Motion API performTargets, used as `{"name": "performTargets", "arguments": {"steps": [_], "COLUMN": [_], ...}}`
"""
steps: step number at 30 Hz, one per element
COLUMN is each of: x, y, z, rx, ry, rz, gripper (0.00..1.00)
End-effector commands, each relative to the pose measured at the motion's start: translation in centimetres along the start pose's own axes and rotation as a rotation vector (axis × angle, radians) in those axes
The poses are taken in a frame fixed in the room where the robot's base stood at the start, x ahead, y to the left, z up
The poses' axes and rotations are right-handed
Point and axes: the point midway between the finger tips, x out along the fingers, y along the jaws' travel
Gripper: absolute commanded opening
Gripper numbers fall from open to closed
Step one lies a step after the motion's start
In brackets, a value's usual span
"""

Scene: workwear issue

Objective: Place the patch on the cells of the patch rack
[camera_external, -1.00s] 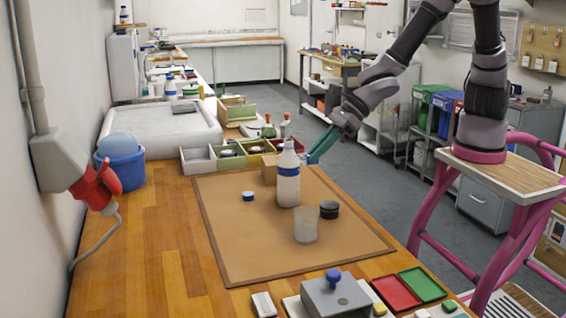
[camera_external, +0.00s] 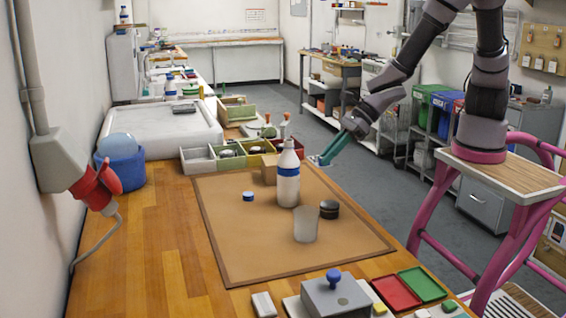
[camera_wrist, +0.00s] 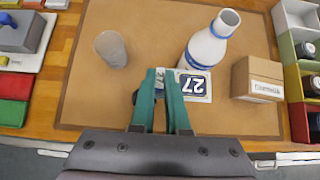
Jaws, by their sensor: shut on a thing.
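The bottle (camera_external: 287,187) stands near the gripper. A cardboard box (camera_wrist: 258,77), a clear cup (camera_external: 306,229), a black round tin (camera_external: 329,210) and a blue cap (camera_external: 248,196) are on the mat (camera_external: 240,240). Red and green trays (camera_external: 396,292) lie in front.

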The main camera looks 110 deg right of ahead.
Motion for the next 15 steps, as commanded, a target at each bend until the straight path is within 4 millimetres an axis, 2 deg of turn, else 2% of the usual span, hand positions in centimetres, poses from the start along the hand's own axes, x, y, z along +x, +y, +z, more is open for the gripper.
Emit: {"name": "performTargets", "arguments": {"steps": [4, 11, 15], "x": [-1.6, 0.3, 1.4], "y": [0.1, 4.5, 8.5], "z": [1.6, 3.9, 5.5], "rx": [0.000, -0.103, -0.189], "ry": [-0.003, -0.001, -0.001], "rz": [0.002, 0.101, 0.185], "gripper": [0.00, 0.00, 0.00]}}
